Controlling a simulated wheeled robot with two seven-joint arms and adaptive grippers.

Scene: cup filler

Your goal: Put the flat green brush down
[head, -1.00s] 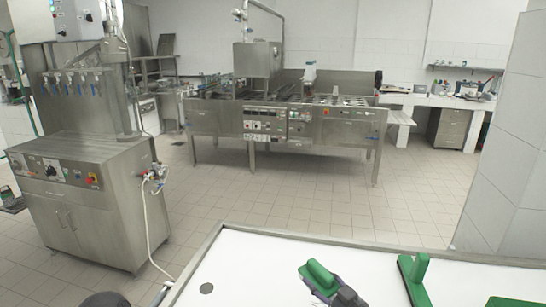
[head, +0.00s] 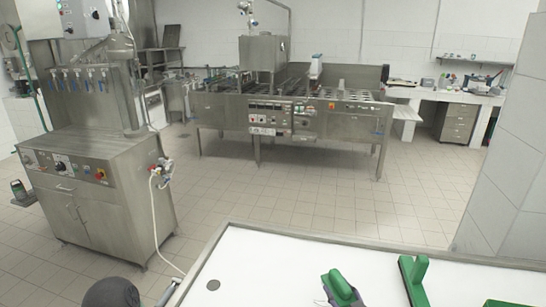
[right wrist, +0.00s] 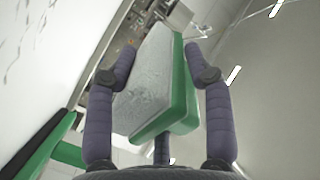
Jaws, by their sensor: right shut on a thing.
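The flat green brush (head: 337,284) is at the bottom of the head view, over the white worktop (head: 270,262). My right gripper (head: 350,301) is shut on it, partly cut off by the frame edge. In the right wrist view the brush (right wrist: 150,85) sits between the two purple-grey fingers of the gripper (right wrist: 160,64), with its pale face and green edge showing. It is tilted there. Whether the brush touches the worktop cannot be told.
A green squeegee-like tool (head: 414,277) with a dark edge lies on the worktop right of the brush. Another green item (head: 508,303) is cut off at the bottom right. The worktop's middle left is clear.

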